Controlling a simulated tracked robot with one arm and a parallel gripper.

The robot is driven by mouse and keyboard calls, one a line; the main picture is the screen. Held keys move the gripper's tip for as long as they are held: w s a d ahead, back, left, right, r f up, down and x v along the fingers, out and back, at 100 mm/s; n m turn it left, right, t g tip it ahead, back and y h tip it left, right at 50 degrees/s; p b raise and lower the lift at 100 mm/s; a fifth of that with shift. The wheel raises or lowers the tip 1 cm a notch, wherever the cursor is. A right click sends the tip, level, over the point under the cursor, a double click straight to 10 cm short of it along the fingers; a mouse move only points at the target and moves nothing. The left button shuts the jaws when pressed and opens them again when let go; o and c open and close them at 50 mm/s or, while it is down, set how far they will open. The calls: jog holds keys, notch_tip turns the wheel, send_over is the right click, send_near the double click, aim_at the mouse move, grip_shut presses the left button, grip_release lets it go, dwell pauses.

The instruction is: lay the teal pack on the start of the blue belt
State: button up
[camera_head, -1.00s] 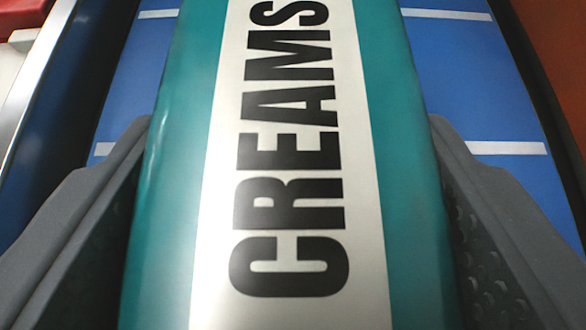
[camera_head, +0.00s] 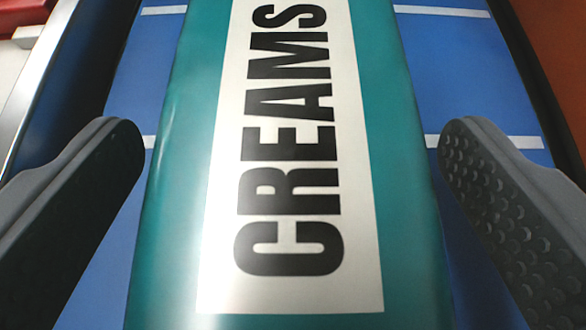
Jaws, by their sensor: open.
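The teal pack (camera_head: 402,215) has a white label with black letters reading "CREAMS". It lies lengthwise on the blue belt (camera_head: 465,70), which has white cross stripes. My gripper (camera_head: 292,150) is open, with one grey finger on each side of the pack. Blue belt shows between each finger and the pack, so the fingers are apart from it. The pack's far end is cut off by the top of the picture.
A dark rail with a bright metal edge (camera_head: 55,75) runs along the belt's left side. A dark edge and an orange-brown surface (camera_head: 555,45) lie on the right. A red and white thing (camera_head: 22,30) shows at the top left.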

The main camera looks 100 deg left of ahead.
jog(key=p+v, duration=0.1)
jog(key=v, duration=1.2)
jog(key=shift+d+p, duration=0.15)
jog(key=shift+p, duration=0.15)
jog(key=shift+r, duration=0.1)
